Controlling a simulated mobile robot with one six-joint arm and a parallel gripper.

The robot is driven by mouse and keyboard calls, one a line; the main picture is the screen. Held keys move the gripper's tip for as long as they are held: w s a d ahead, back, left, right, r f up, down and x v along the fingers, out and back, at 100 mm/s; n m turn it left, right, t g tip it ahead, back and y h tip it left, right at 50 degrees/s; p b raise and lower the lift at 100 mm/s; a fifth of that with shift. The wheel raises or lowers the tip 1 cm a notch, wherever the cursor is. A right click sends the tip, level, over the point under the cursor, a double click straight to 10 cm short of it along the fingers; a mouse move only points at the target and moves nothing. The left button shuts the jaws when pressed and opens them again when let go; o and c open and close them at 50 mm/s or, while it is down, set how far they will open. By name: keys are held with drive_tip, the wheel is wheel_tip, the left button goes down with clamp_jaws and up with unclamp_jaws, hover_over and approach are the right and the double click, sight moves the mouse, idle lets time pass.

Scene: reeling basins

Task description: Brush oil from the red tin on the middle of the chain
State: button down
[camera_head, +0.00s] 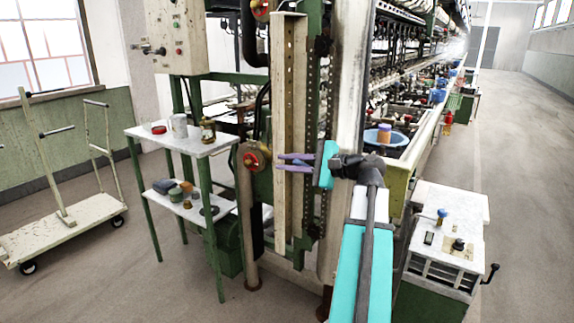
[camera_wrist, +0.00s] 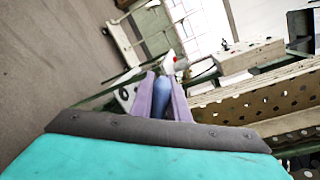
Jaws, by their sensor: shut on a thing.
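The red tin (camera_head: 158,130) sits on the top shelf of the white-topped stand at the left. A dark chain (camera_head: 324,120) runs upright beside the tall cream channel on the machine. My gripper (camera_head: 281,162) points left across the front of this channel, at about the chain's middle height. In the wrist view my gripper (camera_wrist: 162,80) has its purple fingers on either side of a slim blue thing (camera_wrist: 160,97), which looks like a brush handle. Its far end is small and unclear there. In the head view the fingers mostly hide it.
A cream trolley (camera_head: 60,215) stands left. A control cabinet (camera_head: 449,235) stands right. Floor shows between trolley and stand.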

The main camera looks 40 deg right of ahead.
drive_tip(key=shift+s+a, duration=0.2)
drive_tip(key=shift+a, duration=0.55)
drive_tip(key=w+a+f+n+g+y, duration=0.15)
drive_tip(key=w+a+f, duration=0.35)
drive_tip(key=a, duration=0.5)
drive_tip(key=w+a+f+n+g+y, duration=0.1)
drive_tip(key=w+a+f+n+y, duration=0.15)
drive_tip(key=w+a+f, duration=0.45)
drive_tip(key=a+f+n+g+y, duration=0.1)
drive_tip(key=a+f, duration=0.3)
drive_tip(key=a, duration=0.7)
drive_tip(key=s+a+f+n+g+y, duration=0.1)
drive_tip(key=a+f+n+g+y, duration=0.1)
drive_tip(key=a, duration=1)
drive_tip(key=shift+f+y, duration=0.4)
drive_tip(key=shift+f, duration=0.45)
drive_tip(key=shift+g, duration=0.25)
